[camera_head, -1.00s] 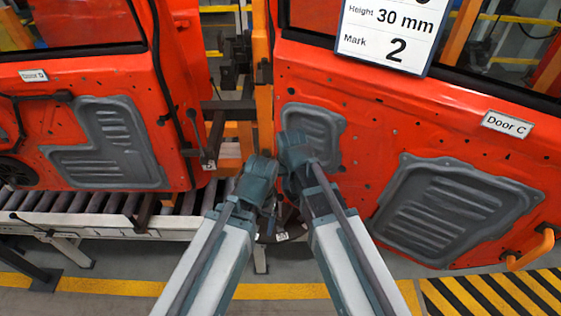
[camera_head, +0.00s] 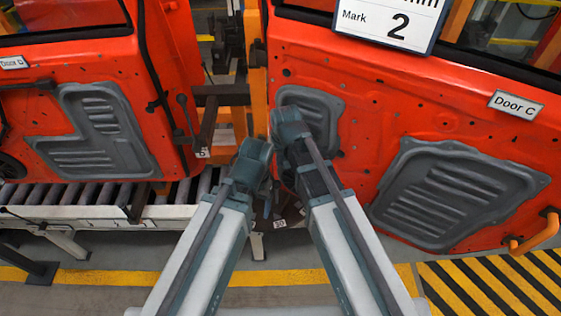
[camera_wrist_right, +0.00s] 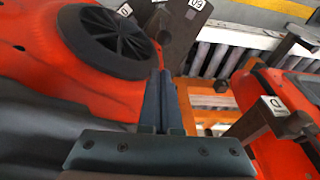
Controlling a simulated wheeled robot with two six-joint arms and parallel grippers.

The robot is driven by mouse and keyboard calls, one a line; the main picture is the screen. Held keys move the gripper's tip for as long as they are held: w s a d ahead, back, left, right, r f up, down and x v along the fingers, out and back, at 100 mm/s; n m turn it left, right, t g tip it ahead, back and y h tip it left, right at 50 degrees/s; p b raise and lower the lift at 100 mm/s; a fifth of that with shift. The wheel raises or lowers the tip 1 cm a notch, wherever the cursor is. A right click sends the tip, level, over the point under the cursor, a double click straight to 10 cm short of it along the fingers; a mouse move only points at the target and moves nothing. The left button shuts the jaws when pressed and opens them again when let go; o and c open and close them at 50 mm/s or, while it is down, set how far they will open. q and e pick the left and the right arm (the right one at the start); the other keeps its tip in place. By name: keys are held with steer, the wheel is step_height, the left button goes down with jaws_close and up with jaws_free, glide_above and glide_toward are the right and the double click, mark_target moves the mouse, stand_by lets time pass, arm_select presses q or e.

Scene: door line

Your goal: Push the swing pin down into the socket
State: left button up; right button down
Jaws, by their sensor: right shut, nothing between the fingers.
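My right gripper (camera_wrist_right: 160,78) shows in the right wrist view with its two dark fingers closed together and nothing held. The fingers point toward a gap between a red door panel and dark brown bars. One bar with a white tag (camera_wrist_right: 194,22) is just beyond the fingertips; another tagged bar (camera_wrist_right: 262,118) is to the right. I cannot tell which part is the swing pin or its socket. In the head view both my forearms reach to the middle, and my left gripper is hidden behind them.
Door D (camera_head: 90,45) hangs at left and Door C (camera_head: 410,110) at right, with an orange post (camera_head: 256,80) between. A roller conveyor (camera_head: 80,195) runs below Door D. A black round speaker (camera_wrist_right: 105,40) lies left of the fingers. Striped floor (camera_head: 490,288) is at lower right.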

steer(key=b, duration=0.8)
glide_toward(278, 184)
steer(key=w+f, duration=0.2)
steer(key=f, duration=0.1)
steer(key=w+f, duration=0.1)
steer(key=f, duration=0.1)
steer(key=shift+w+a+f, duration=0.1)
steer(key=shift+a+f, duration=0.05)
steer(key=shift+a, duration=0.05)
steer(key=shift+a+f+b, duration=0.1)
steer(key=shift+f+b, duration=0.2)
steer(key=shift+f, duration=0.1)
steer(key=b+x, duration=0.2)
steer(key=s+b+x, duration=0.1)
steer(key=b+x, duration=0.1)
steer(key=shift+f+b, duration=0.4)
steer(key=shift+f, duration=0.05)
steer(key=shift+s+f, duration=0.1)
steer(key=shift+s, duration=0.25)
